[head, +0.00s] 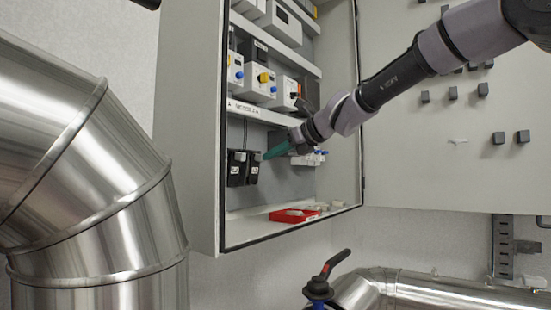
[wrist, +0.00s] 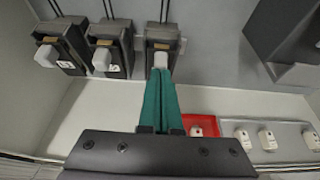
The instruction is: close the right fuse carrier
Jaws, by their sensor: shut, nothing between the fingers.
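The right fuse carrier (wrist: 161,40) is a dark block with a pale, whitish front piece, at the top middle of the wrist view. My gripper (wrist: 160,73) has its teal fingers together, with nothing between them. Its tips are at the lower front of that carrier, against or just short of the pale piece; I cannot tell if they touch. The tips cover part of it, and how far it is tilted is unclear. Two similar carriers, the middle one (wrist: 108,45) and the left one (wrist: 62,45), sit to its left. In the head view my gripper (head: 266,155) is right of two black carriers (head: 244,168).
Blue and yellow knobbed modules (head: 262,80) are above. A dark box (wrist: 285,40) is at the right in the wrist view.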

